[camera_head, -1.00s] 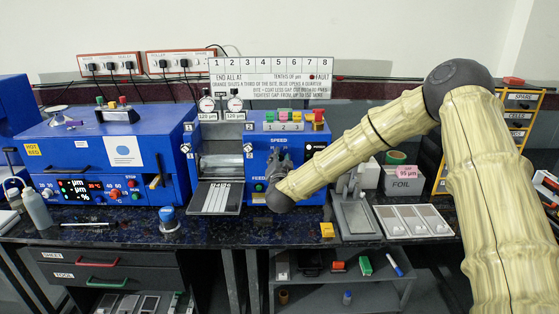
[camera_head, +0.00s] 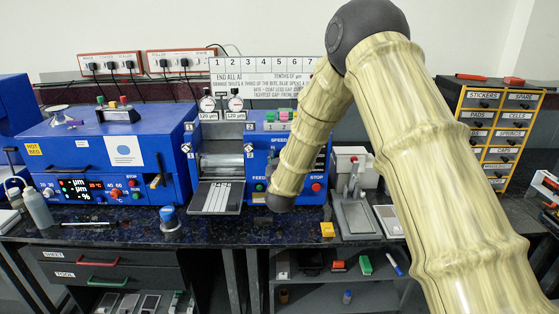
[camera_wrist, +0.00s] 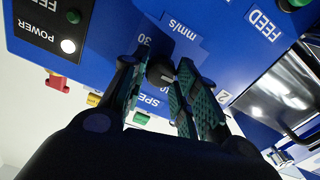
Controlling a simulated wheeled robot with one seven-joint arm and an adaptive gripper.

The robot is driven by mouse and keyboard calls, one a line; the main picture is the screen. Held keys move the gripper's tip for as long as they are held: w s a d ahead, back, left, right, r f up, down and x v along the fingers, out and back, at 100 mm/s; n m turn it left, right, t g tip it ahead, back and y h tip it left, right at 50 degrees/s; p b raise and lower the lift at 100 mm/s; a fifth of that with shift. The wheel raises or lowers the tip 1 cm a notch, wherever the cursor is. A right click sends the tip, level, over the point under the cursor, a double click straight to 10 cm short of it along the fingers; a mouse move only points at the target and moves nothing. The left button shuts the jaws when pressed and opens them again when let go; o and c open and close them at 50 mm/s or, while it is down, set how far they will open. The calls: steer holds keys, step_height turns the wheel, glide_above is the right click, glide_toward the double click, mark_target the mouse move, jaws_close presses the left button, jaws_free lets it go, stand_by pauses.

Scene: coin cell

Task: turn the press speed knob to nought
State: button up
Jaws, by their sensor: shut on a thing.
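The black speed knob (camera_wrist: 162,76) sits on the blue press front in the wrist view, near the labels "mm/s", "30" and a partly covered "SPEED". My gripper (camera_wrist: 163,68) has its two green-padded fingers on either side of the knob and is shut on it. A pale mark shows on the knob's face, but its exact setting is too small to read.
The press rollers (camera_head: 222,162) are left of my arm. A grey stand (camera_head: 355,212) is close on its right.

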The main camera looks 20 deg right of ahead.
steer(key=n+b, duration=0.1)
steer(key=n, duration=0.4)
steer(key=shift+f, duration=0.15)
steer(key=shift+n, duration=0.4)
steer(key=o, duration=1)
steer(key=shift+s, duration=0.15)
steer(key=v, duration=1.1)
steer(key=shift+s, duration=0.35)
steer(key=shift+a, duration=0.1)
